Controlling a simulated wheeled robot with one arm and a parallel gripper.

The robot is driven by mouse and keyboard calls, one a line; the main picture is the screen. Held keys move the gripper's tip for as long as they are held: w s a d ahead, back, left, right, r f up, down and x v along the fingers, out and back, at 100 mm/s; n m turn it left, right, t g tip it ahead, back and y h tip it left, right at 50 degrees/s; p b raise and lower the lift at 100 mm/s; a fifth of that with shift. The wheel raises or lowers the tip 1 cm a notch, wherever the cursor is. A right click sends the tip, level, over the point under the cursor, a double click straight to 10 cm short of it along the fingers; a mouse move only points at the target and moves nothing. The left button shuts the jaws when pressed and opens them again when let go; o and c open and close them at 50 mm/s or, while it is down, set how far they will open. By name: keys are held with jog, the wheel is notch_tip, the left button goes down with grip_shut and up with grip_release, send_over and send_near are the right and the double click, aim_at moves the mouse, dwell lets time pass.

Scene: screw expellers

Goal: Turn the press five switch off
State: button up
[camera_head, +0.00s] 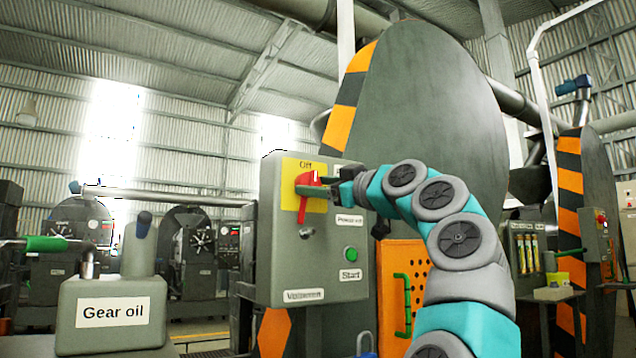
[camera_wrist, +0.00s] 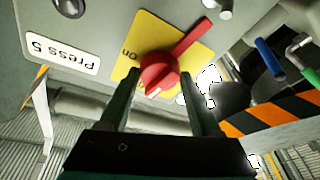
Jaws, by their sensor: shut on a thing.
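The press switch is a red rotary knob (camera_head: 303,192) on a yellow plate (camera_head: 289,168), on the front of a grey control box (camera_head: 277,258). "Off" is printed above the knob in the head view. Its handle points down there. In the wrist view, which is upside down, the red knob (camera_wrist: 160,72) shows with an "On" mark beside it and a "Press 5" label (camera_wrist: 62,47) on the panel. My gripper (camera_head: 332,179) is at the knob, its fingers (camera_wrist: 162,78) on either side of it, shut on it.
Below the switch are a key-like knob (camera_head: 307,232) and a green Start button (camera_head: 351,254). A gear oil can (camera_head: 112,312) stands at the front left. A large grey disc guard (camera_head: 430,120) with orange and black stripes rises behind the box.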

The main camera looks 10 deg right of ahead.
jog(key=shift+n+g+y+p, duration=0.3)
jog(key=shift+n+p, duration=0.2)
jog(key=shift+n, duration=0.6)
jog(key=shift+r, duration=0.1)
jog(key=o, duration=1.4)
jog(key=shift+c, duration=0.2)
jog(key=b+v, duration=0.3)
jog(key=v, duration=0.4)
jog(key=shift+s+d, duration=0.2)
jog(key=shift+s, duration=0.1)
